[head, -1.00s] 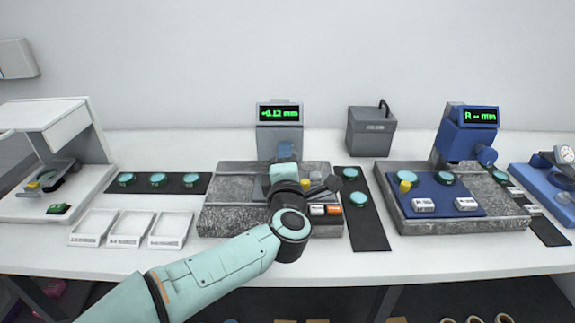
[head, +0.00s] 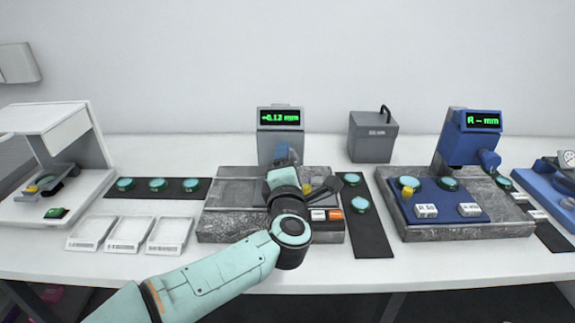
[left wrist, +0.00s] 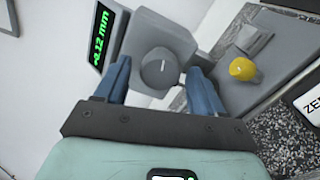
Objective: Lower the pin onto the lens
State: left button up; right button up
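The grey gauge stands at the centre of the head view, its green display (head: 281,117) apparently reading -0.12 mm. The display also shows in the left wrist view (left wrist: 101,39). My left gripper (head: 284,155) is at the gauge head. In the left wrist view its blue fingers (left wrist: 160,78) are open on either side of a round dark grey knob (left wrist: 160,67), with small gaps visible. The pin, and any lens beneath it, are hidden by the gauge head and my arm. My right gripper is not in view.
A yellow knob (left wrist: 242,68) sits beside the gauge head. Teal lenses (head: 157,184) lie on a dark mat at left; more lie on the mat (head: 366,233) to the right. White trays (head: 130,234) are front left. A blue gauge (head: 470,145) stands at right.

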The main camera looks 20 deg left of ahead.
pick_arm(q)
jog(key=v, duration=1.3)
jog(key=shift+s+p, duration=0.2)
jog(key=shift+p, duration=0.25)
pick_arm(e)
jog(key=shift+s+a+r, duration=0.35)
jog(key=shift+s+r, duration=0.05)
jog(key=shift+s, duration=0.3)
pick_arm(q)
jog(key=shift+r, duration=0.2)
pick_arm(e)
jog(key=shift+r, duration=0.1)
